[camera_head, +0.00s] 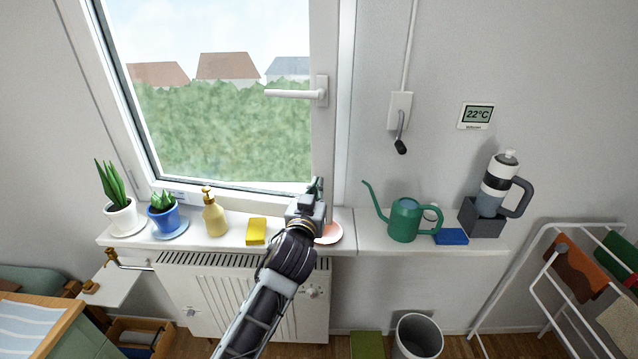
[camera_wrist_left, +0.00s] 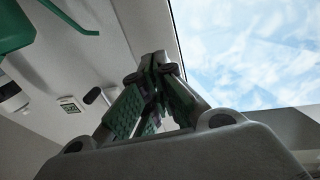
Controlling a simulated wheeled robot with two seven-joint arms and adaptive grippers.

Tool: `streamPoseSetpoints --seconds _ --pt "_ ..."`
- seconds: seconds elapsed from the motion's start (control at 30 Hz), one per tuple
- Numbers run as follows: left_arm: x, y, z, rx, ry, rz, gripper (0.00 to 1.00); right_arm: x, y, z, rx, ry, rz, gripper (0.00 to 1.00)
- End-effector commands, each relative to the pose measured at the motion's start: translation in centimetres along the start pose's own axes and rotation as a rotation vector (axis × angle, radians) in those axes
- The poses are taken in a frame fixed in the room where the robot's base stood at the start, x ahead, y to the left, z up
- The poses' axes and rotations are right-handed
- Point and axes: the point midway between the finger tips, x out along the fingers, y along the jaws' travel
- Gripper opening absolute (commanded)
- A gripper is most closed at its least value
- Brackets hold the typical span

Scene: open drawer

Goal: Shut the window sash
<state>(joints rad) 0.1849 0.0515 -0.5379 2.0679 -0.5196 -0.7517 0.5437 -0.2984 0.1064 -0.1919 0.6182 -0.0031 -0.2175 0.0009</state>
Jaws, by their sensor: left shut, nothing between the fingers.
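The window sash (camera_head: 325,140) has a white frame and clear glass. It stands in the wall behind the sill; I cannot tell from this angle whether a narrow gap is left at its edge. Its white handle (camera_head: 296,93) lies level, pointing left. My left gripper (camera_head: 317,187) is at the sash's lower right corner, above the sill; whether it touches the sash is unclear. In the left wrist view its green-padded fingers (camera_wrist_left: 158,68) are together and empty, with a bright pane (camera_wrist_left: 245,45) beyond. My right gripper is in neither view.
The sill (camera_head: 350,240) carries two potted plants, a soap bottle (camera_head: 214,214), a yellow sponge (camera_head: 256,231), a pink dish (camera_head: 330,234) and a green watering can (camera_head: 404,220). A radiator (camera_head: 220,300) is below. A drying rack (camera_head: 545,270) stands at right.

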Motion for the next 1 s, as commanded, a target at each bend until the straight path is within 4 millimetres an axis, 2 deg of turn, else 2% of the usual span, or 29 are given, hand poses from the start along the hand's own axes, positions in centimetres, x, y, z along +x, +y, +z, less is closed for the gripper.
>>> streamPoseSetpoints --seconds 0.33,0.63,1.0 --pt "2.5 0.0 -0.1 0.001 0.0 0.0 0.0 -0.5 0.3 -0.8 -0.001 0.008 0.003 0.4" --pt "2.9 0.0 -0.1 0.001 0.001 0.0 0.0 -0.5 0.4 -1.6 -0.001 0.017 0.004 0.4" --pt "3.5 0.0 0.0 0.001 0.001 -0.001 0.0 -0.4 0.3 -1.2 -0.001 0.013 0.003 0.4"
